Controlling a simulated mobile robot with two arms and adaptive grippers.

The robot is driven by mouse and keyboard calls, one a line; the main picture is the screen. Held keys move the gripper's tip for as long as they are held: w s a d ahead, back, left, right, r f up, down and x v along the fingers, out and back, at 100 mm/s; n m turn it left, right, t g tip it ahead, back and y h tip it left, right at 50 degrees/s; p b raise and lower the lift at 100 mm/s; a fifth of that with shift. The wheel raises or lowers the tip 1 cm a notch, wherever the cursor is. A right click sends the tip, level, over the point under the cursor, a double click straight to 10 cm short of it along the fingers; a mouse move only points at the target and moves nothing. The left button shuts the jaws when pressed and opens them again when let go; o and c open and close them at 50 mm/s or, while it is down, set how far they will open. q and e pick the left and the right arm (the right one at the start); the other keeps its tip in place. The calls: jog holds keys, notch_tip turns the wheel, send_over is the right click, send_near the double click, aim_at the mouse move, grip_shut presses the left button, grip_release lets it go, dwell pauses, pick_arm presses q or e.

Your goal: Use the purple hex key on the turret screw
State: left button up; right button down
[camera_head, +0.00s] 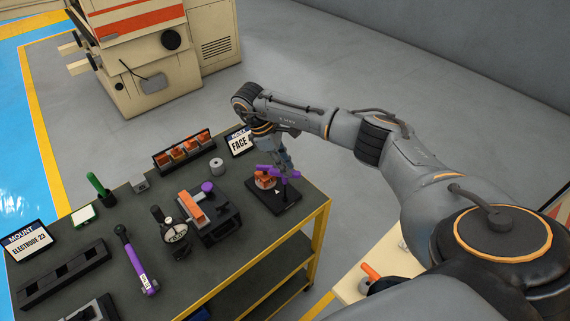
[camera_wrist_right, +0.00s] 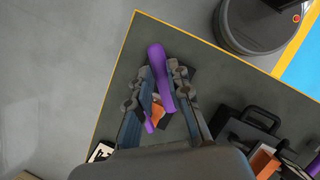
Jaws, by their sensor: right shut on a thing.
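The purple hex key (camera_head: 290,175) is at my right gripper (camera_head: 280,167), near the right end of the table. In the right wrist view my right gripper (camera_wrist_right: 163,95) is shut on the purple hex key (camera_wrist_right: 158,68), whose thick purple bar passes between the fingers. A copper-orange turret (camera_head: 265,181) sits on a dark base (camera_head: 283,204) just below the gripper, and part of it (camera_wrist_right: 157,112) shows between the fingers. The turret screw is hidden, and I cannot tell whether the key touches it. My left gripper is not in view.
On the table, a dark vise (camera_head: 222,222) holds a copper-orange block (camera_head: 191,206). A purple-handled torque wrench (camera_head: 135,262), a rack of copper electrodes (camera_head: 182,152), a grey cylinder (camera_head: 216,166) and two label screens (camera_head: 30,241) (camera_head: 240,141) are also there. Open floor lies beyond the right edge.

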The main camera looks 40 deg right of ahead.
jog(key=shift+w+r, duration=0.2)
jog(key=shift+r, duration=0.6)
jog(key=shift+r+p, duration=0.3)
jog(key=shift+p, duration=0.1)
jog(key=shift+s+a+r, duration=0.25)
jog(key=shift+s+r, duration=0.15)
jog(key=shift+s, duration=0.05)
jog(key=shift+w+d+f+p, duration=0.15)
jog(key=shift+w+p, duration=0.05)
jog(key=shift+p, duration=0.1)
jog(key=shift+s+r, duration=0.1)
jog(key=shift+r, duration=0.1)
jog(key=shift+r+p, duration=0.35)
jog(key=shift+p, duration=0.05)
jog(key=shift+r+p, duration=0.3)
jog(key=shift+r, duration=0.1)
jog(key=shift+r, duration=0.1)
